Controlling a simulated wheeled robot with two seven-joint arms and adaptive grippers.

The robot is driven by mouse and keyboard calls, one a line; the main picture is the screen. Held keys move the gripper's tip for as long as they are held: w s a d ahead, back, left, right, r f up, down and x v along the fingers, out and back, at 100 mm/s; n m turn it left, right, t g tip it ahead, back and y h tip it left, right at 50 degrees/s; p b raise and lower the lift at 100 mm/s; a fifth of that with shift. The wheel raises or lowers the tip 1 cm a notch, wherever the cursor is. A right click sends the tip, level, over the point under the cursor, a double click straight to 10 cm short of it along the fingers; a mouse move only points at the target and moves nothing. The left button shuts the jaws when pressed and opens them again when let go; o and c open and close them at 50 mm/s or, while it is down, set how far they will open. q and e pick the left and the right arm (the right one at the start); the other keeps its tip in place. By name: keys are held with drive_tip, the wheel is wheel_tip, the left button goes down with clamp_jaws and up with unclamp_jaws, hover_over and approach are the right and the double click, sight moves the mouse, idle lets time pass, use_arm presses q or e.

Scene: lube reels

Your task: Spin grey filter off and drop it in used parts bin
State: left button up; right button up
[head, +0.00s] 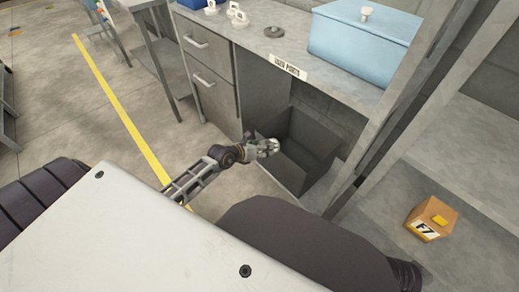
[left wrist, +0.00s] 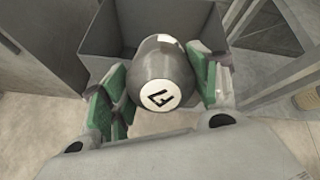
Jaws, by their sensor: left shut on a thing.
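The grey filter (left wrist: 160,72) is a rounded cylinder with a white round label marked with a black character on its end. My left gripper (left wrist: 160,85) is shut on it, with green pads on either side. In the head view my left gripper (head: 262,150) is at the near left edge of the used parts bin (head: 318,158), a dark grey open box under the counter. The bin (left wrist: 150,18) also shows behind the filter in the left wrist view. The bin's visible interior looks empty. My right gripper is not in view.
A "used parts" sign (head: 287,67) is on the counter edge above the bin. A blue box (head: 360,45) and small white-labelled items (head: 238,16) stand on the counter. Drawers (head: 208,75) are left of the bin. A grey post (head: 385,120) and a cardboard box (head: 430,222) are right.

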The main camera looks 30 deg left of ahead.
sight(275, 140)
use_arm(q)
drive_tip(key=shift+w+d+r, duration=0.1)
drive_tip(key=shift+w+d, duration=0.35)
drive_tip(key=shift+w, duration=0.75)
drive_tip(key=shift+w+d+f, duration=0.1)
drive_tip(key=shift+w+d, duration=0.35)
drive_tip(key=shift+w, duration=0.8)
drive_tip(key=shift+w+d+r, duration=0.1)
drive_tip(key=shift+w+d, duration=0.35)
drive_tip(key=shift+w, duration=0.75)
drive_tip(key=w+d+b, duration=0.2)
drive_tip(key=w+d, duration=0.1)
drive_tip(key=w, duration=0.7)
drive_tip(key=shift+d, duration=0.3)
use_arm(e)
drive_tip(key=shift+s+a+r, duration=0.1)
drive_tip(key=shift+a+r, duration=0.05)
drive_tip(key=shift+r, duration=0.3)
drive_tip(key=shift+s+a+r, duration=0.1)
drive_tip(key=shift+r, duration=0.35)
use_arm(q)
drive_tip(key=o, duration=1.3)
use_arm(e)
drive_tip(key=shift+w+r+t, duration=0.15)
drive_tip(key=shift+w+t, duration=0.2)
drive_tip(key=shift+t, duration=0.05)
